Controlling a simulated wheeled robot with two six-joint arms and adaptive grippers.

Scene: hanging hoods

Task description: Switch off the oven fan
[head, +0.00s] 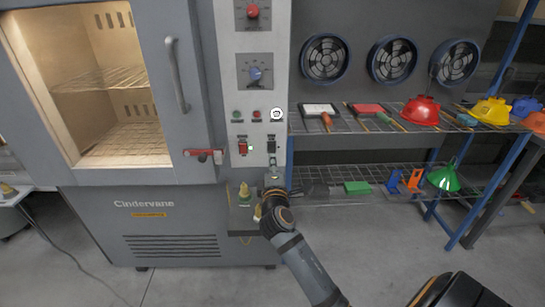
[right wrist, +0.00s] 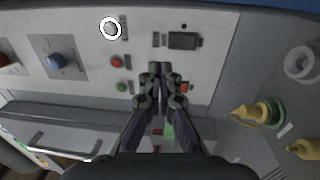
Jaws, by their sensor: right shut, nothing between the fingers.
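The oven's white control panel (head: 225,70) faces me in the head view. The black switch also shows in the right wrist view (right wrist: 184,40). The labels are too small to read. My right gripper (head: 272,173) is shut and empty, just below the black switch in the head view. In the wrist view its fingers (right wrist: 160,72) point at the panel and hide part of it; I cannot tell whether they touch. My left gripper is not seen.
Above the switches are a white-ringed button (head: 277,114), red (head: 256,114) and green buttons (head: 236,114), and a blue knob (head: 255,73). The oven door (head: 183,90) is left. A ledge (head: 240,222) holds small bottles.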

